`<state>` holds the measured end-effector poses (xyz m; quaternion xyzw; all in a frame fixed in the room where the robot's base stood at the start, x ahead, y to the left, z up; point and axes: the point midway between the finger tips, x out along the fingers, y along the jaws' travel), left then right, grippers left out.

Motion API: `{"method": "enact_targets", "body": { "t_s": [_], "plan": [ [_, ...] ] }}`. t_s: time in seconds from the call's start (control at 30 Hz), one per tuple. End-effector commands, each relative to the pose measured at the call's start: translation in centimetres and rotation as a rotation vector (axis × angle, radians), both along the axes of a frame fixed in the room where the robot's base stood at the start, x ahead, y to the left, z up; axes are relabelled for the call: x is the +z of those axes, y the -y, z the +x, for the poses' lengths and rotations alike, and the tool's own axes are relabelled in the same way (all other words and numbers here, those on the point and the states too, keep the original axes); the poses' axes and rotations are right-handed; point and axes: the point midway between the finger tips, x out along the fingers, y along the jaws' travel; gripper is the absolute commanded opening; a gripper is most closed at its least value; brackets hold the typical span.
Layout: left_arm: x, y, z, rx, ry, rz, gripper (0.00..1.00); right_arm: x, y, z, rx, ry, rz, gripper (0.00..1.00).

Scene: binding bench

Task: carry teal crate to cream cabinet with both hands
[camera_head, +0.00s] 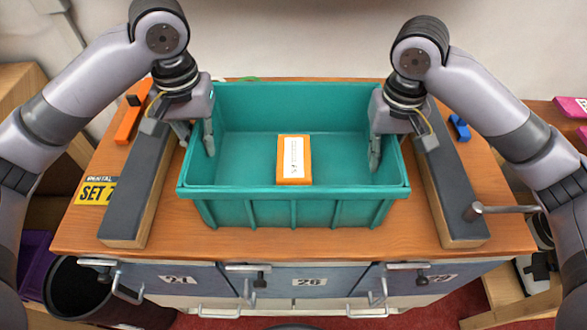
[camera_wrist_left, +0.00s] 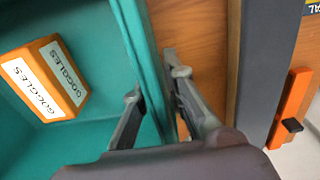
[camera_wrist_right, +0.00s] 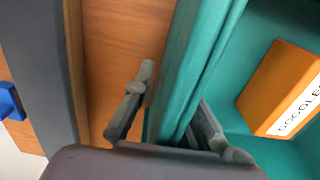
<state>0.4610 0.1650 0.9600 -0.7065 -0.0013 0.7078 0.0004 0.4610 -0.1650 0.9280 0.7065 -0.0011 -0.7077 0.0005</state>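The teal crate (camera_head: 290,207) stands on the wooden bench, centred in the head view, with an orange-and-white goggles box (camera_head: 294,160) inside. The box also shows in the left wrist view (camera_wrist_left: 45,80) and right wrist view (camera_wrist_right: 285,90). My left gripper (camera_head: 196,136) is astride the crate's left wall, one finger inside and one outside. My right gripper (camera_head: 386,145) is astride the right wall the same way. Both look open, with gaps beside the wall in the wrist views. The cream cabinet is not identifiable in these views.
Dark-topped blocks flank the crate on the left (camera_head: 140,190) and right (camera_head: 448,185). Numbered drawers (camera_head: 310,280) face the front; a black bin (camera_head: 75,290) is at lower left.

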Motion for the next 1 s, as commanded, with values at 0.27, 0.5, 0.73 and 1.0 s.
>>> {"method": "enact_targets", "body": {
  "t_s": [0.27,0.5,0.73,1.0],
  "plan": [
    [0.1,0.0,0.0,0.0,0.0,-0.001,0.3,0.1,0.0,0.0,0.0,0.0,0.001,0.3],
    [0.1,0.1,0.0,-0.001,0.001,-0.002,0.3,0.1,-0.1,0.0,0.001,0.001,0.002,0.3],
    [1.6,0.0,0.1,-0.001,0.005,-0.002,0.3,0.2,-0.1,0.0,0.001,0.001,0.002,0.3],
    [6.5,0.0,0.2,0.001,0.007,-0.001,0.3,0.1,-0.1,0.0,0.001,0.001,0.002,0.3]
  ]
}}
